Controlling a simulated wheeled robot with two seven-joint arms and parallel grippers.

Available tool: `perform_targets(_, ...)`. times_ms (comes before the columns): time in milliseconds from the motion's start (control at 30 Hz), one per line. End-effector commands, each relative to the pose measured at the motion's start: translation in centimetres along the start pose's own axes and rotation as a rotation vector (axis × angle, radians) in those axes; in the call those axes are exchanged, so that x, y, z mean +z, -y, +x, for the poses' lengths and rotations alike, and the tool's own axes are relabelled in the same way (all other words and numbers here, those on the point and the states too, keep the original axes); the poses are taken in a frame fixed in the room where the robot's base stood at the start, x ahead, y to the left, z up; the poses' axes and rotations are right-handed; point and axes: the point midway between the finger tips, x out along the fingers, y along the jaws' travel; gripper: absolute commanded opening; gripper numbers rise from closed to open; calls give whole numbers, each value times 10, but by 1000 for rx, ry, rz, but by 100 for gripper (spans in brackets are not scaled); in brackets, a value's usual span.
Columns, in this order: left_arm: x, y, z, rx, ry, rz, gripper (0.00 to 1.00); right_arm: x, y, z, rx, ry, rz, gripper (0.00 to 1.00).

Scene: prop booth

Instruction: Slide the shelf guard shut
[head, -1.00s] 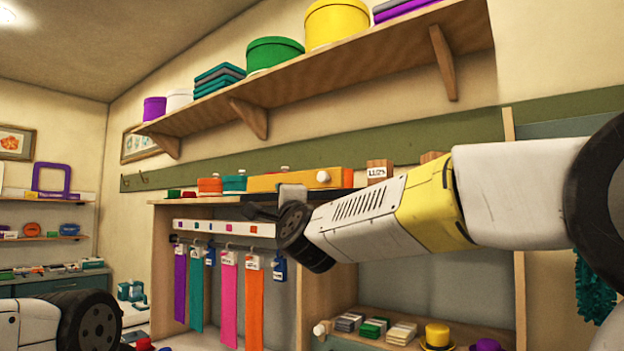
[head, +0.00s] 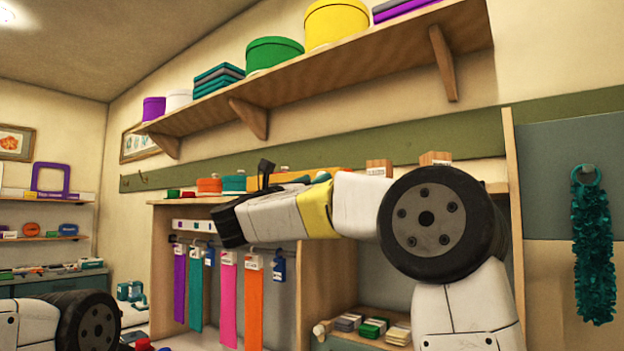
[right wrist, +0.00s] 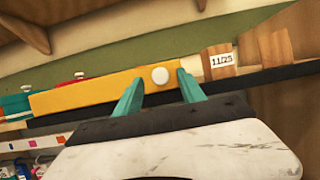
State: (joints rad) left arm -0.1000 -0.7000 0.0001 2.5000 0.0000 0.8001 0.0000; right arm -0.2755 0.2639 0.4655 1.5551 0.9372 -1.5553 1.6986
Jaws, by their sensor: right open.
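The shelf guard is a long yellow-orange bar (right wrist: 90,96) with a round white knob (right wrist: 160,75) near its right end. In the head view the guard (head: 337,172) is mostly hidden behind my right arm. My right gripper (right wrist: 158,87) is open, its two teal fingers pointing at the guard. In the right wrist view the knob shows between the fingertips; I cannot tell if they touch it. In the head view this gripper (head: 312,178) is small and partly hidden by my arm. Only part of my left arm shows at the lower left, without its gripper.
Wooden blocks, one (right wrist: 219,62) labelled 11/25, stand right of the guard. Coloured strips (head: 228,300) hang below. A high wall shelf (head: 330,75) runs above.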

Motion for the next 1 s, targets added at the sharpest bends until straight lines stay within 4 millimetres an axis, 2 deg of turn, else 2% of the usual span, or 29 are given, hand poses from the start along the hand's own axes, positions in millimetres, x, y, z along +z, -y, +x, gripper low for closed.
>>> perform_targets(200, 0, 0, 0, 0, 0, 0, 69, 0, 0, 24, -1, 0, -2, 47)
perform_targets(500, 0, 0, 0, 0, 0, 0, 69, 0, 0, 27, 1, 1, -3, 47)
perform_targets(533, 0, 0, 0, 0, 0, 0, 69, 0, 0, 27, 1, 1, -3, 45)
perform_targets(767, 0, 0, 0, 0, 0, 0, 69, 0, 0, 27, 1, 1, -3, 0)
perform_targets(1000, 0, 0, 0, 0, 0, 0, 69, 0, 0, 27, 1, 1, -2, 0)
